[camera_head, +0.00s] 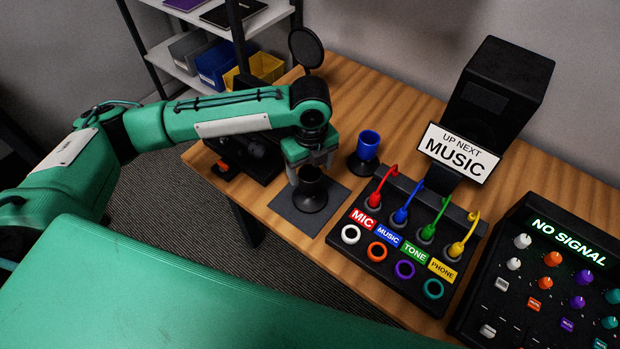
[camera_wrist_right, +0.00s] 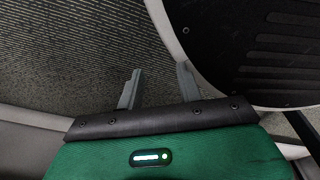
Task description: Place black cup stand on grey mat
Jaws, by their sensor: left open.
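The black cup stand (camera_head: 310,191) stands upright on the grey mat (camera_head: 292,217), near the left part of the wooden table. My left gripper (camera_head: 311,166) is open directly above and around the top of the stand. Its fingers hide part of the rim, and I cannot tell whether they touch it. My right gripper (camera_wrist_right: 158,88) shows in the right wrist view with its two fingers apart and nothing between them, over the carpet.
A blue cup in a dark stand (camera_head: 367,146) is just right of the mat. A cable board (camera_head: 410,232) with coloured plugs, a mixer (camera_head: 540,275) and a speaker (camera_head: 498,85) with a sign fill the right. A black tray (camera_head: 245,163) lies left of the gripper.

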